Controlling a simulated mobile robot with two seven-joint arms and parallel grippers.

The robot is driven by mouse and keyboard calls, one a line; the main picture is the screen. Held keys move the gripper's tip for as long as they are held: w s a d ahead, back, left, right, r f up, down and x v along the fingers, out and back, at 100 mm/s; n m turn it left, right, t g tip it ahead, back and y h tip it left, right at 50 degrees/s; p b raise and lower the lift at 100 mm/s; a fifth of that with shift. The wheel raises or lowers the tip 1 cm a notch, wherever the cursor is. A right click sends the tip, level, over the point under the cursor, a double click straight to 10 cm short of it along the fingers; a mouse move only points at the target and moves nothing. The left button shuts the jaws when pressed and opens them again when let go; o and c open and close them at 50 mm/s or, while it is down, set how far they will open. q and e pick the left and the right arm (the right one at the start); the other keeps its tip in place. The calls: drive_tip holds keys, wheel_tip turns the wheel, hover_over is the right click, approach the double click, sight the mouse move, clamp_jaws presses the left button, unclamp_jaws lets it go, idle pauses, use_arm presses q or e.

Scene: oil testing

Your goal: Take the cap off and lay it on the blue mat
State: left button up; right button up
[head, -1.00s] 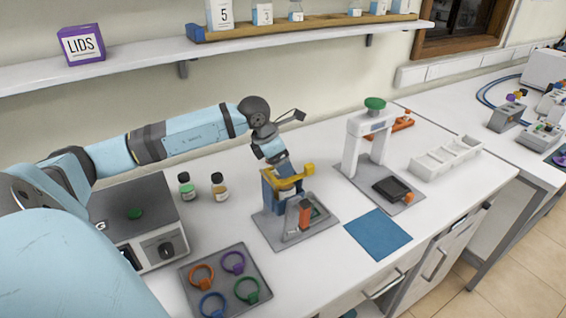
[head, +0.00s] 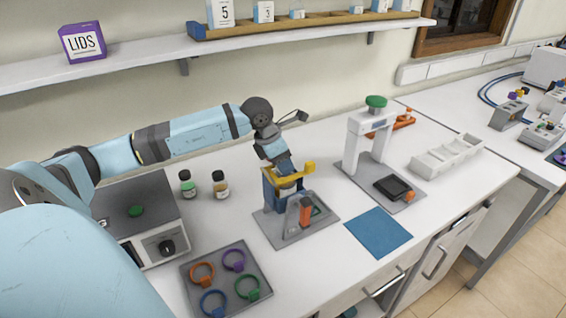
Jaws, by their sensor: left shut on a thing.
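The blue mat (head: 379,232) lies flat and empty on the white counter, right of the grey-based fixture (head: 292,228). The fixture has a blue upright, a yellow clamp arm (head: 309,167) and an orange handle (head: 306,212). My left gripper (head: 285,176) reaches down from above at the yellow clamp. It is shut on what appears to be the cap, which is mostly hidden by the fingers. A pale piece shows just under the fingers, inside the clamp; I cannot tell whether it is cap or jar. My right gripper is not in view.
A grey tray of coloured rings (head: 227,279) lies in front. A white press-like stand (head: 366,145) and a white divided tray (head: 447,157) stand to the right.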

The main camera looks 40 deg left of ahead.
use_arm(q)
wheel_tip(320, 180, up, 20)
drive_tip(key=b, duration=0.2)
drive_tip(key=shift+b, duration=0.35)
drive_tip(key=shift+d+f, duration=0.1)
drive_tip(key=shift+f, duration=0.05)
